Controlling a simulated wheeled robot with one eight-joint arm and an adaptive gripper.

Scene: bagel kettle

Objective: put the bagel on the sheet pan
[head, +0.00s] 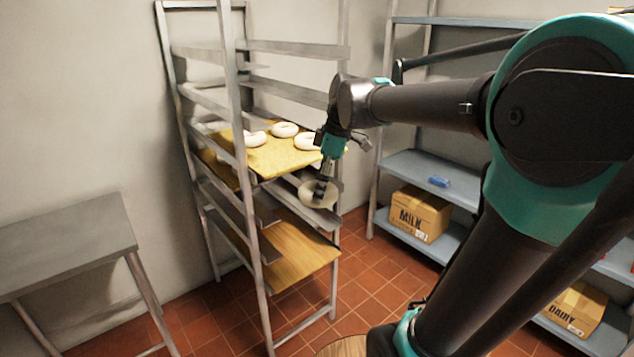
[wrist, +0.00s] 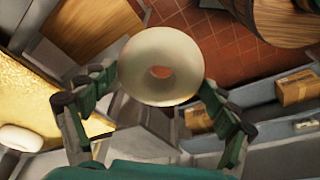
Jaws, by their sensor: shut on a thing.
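The pale, ring-shaped bagel (head: 307,198) is held by my gripper (head: 321,188), beside the front right of the rack and lower than the sheet pan. In the wrist view the bagel (wrist: 135,68) sits between the two fingers of my gripper (wrist: 160,92), its hole facing the camera. The yellowish sheet pan (head: 285,162) lies on a middle level of the rack. Several other pale bagels (head: 285,130) rest on it, with bare room near its front. The wrist view shows the pan (wrist: 25,85) at left, with one bagel (wrist: 20,138) in sight.
The metal rack (head: 240,170) has uprights and side rails close to my gripper. A lower wooden-looking board (head: 300,258) lies below the pan. A metal table (head: 70,240) stands at left. Blue-grey shelves (head: 450,183) hold a milk box (head: 418,213) at right. A round wooden top (head: 345,347) is near the bottom.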

